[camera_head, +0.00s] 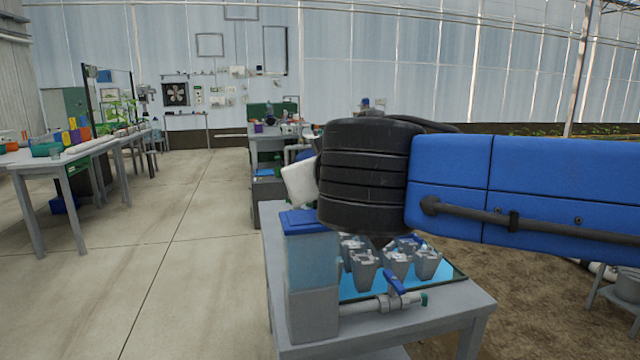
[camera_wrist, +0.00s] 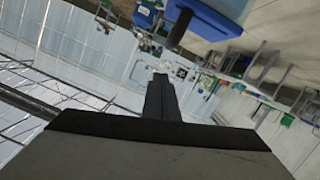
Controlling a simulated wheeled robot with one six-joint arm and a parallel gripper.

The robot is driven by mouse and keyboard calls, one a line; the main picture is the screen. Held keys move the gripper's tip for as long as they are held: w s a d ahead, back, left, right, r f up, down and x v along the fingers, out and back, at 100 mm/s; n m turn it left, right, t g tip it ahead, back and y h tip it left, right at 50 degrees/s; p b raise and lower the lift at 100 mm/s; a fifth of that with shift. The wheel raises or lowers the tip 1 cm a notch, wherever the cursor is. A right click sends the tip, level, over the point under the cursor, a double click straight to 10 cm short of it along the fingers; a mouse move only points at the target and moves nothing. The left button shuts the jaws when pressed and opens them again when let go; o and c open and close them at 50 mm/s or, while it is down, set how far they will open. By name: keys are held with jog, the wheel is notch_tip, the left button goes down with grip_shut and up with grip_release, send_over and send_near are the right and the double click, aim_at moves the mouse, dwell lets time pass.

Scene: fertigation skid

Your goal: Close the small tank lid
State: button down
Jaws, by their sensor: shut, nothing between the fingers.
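The small tank (camera_head: 312,268) stands at the front left corner of the grey table, with a pale translucent body. Its blue lid (camera_head: 310,221) looks flat across the top; I cannot tell whether it is fully seated. In the wrist view the picture is turned over, and the blue lid (camera_wrist: 207,22) shows at the top edge, with a dark cylindrical piece in front of it. My gripper (camera_wrist: 160,82) is shut and empty, apart from the lid.
Several grey pots (camera_head: 364,268) stand on a blue tray right of the tank. A pipe with a blue-handled valve (camera_head: 394,283) lies along the table's front. My arm crosses above the table. Open concrete floor (camera_head: 190,260) lies to the left.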

jog(key=shift+v, duration=5)
jog(key=w+d+f+m+g+h, duration=0.1)
jog(key=w+d+f+g+h, duration=0.15)
jog(key=d+f, duration=0.6)
jog(key=w+d+f+g+h, duration=0.1)
jog(key=d+f+g+h, duration=0.15)
jog(key=d+f, duration=0.55)
jog(key=s+d+f+m+g+y, duration=0.1)
jog(key=s+d+f, duration=0.4)
jog(key=f, duration=0.5)
jog(key=s+d+f+m+g+y, duration=0.1)
jog(key=s+d+f+m+g, duration=0.2)
jog(key=f, duration=0.7)
jog(key=shift+s+d+g, duration=0.8)
jog(key=shift+s+d, duration=0.15)
jog(key=shift+d, duration=0.15)
